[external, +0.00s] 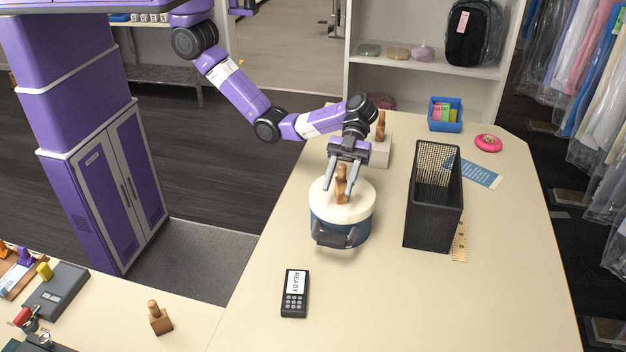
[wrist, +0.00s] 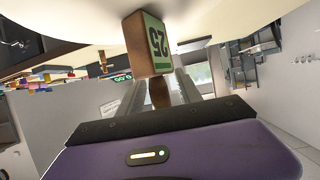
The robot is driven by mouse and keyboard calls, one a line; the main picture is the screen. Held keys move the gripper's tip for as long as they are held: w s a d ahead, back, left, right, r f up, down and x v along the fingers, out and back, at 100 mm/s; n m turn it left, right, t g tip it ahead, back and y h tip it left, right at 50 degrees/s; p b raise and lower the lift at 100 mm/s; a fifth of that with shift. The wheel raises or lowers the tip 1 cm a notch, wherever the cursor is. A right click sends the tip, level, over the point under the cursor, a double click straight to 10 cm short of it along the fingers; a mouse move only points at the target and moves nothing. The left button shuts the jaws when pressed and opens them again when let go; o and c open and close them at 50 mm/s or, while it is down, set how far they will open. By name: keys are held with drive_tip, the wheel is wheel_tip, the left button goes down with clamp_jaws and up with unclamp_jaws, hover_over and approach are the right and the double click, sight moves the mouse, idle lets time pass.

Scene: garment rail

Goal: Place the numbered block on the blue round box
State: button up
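The numbered block (external: 341,190) is a wooden stamp-like piece with a knob handle. It stands upright on the cream lid of the blue round box (external: 323,229). In the wrist view the block (wrist: 148,45) shows a green label reading 25, upside down, with its base against the cream lid (wrist: 220,15). My gripper (external: 341,187) points down over the box with one finger on each side of the handle. In the external view gaps show between fingers and handle, so it looks open. The wrist view shows the fingers (wrist: 160,92) flanking the handle.
A black mesh basket (external: 433,215) stands right of the box. A handheld device (external: 294,293) lies in front. A similar wooden piece (external: 381,126) stands on a white block behind; another (external: 159,318) is at front left. A blue bin (external: 445,116) is at the back.

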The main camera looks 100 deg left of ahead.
drive_tip(key=shift+r, duration=0.2)
drive_tip(key=shift+a, duration=0.4)
drive_tip(key=b+v, duration=0.3)
drive_tip(key=v, duration=0.8)
drive_tip(key=shift+r, duration=0.15)
drive_tip(key=shift+a, duration=0.1)
